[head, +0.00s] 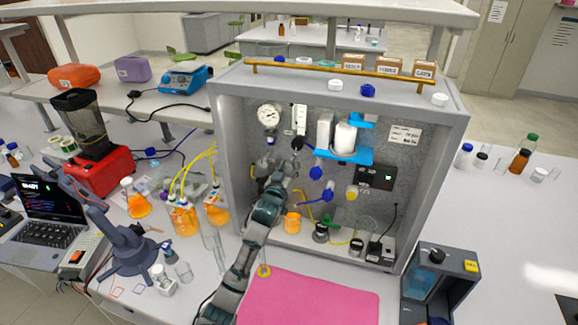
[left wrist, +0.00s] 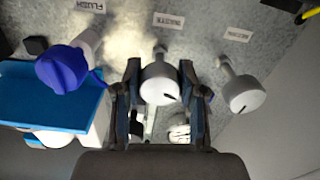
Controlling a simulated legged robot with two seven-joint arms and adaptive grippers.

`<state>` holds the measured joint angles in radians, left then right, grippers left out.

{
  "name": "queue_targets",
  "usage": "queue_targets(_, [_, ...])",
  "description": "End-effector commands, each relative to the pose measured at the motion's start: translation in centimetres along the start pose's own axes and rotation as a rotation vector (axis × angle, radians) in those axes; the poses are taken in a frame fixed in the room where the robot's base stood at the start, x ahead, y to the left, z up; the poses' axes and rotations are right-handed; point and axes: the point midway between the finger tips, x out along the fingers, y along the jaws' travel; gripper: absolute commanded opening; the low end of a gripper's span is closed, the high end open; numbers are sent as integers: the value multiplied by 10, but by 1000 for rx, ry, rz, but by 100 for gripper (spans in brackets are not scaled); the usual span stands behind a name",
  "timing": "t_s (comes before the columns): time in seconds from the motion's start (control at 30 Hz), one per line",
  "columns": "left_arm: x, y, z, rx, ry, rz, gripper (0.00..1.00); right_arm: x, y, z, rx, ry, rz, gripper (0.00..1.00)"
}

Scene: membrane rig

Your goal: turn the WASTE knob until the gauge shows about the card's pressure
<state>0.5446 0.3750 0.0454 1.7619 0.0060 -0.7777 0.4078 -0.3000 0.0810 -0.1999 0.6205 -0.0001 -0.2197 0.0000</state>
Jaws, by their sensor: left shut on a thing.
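The gauge (head: 269,116), a round white dial, is at the upper left of the rig's back panel; its reading is too small to make out. The card (head: 404,134) is at the panel's upper right, its text unreadable. My left gripper (head: 280,168) reaches into the rig below the gauge. In the left wrist view, its fingers (left wrist: 161,95) are shut on the sides of a pale round knob (left wrist: 159,84) with a dark pointer line. The label above this knob is upside down and I cannot read it for certain. My right gripper is not in view.
In the left wrist view, a blue knob (left wrist: 63,69) and another pale knob (left wrist: 245,94) flank the held one. A blue shelf (head: 345,155) is right of the gripper. A pink mat (head: 310,298) lies in front; orange-filled flasks (head: 183,218) stand left.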

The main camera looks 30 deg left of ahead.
Motion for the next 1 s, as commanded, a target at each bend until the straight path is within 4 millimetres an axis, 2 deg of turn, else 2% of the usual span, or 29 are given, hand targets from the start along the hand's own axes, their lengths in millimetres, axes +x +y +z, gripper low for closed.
queue_targets(0.2, [0,0,-2,0,6,0,5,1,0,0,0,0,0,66])
queue_targets(0.23, [0,0,-2,0,6,0,43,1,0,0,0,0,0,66])
queue_targets(0.33, [0,0,-2,1,6,0,66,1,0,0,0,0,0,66])
queue_targets(0.63, [-1,0,-1,1,4,0,66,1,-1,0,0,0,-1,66])
queue_targets(0.73, [-7,0,0,1,3,1,66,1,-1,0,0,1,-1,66])
queue_targets(0.87, [-28,0,1,1,3,1,66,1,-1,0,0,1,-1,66])
queue_targets(1.0, [-61,-1,1,0,4,1,66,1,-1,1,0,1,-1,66])
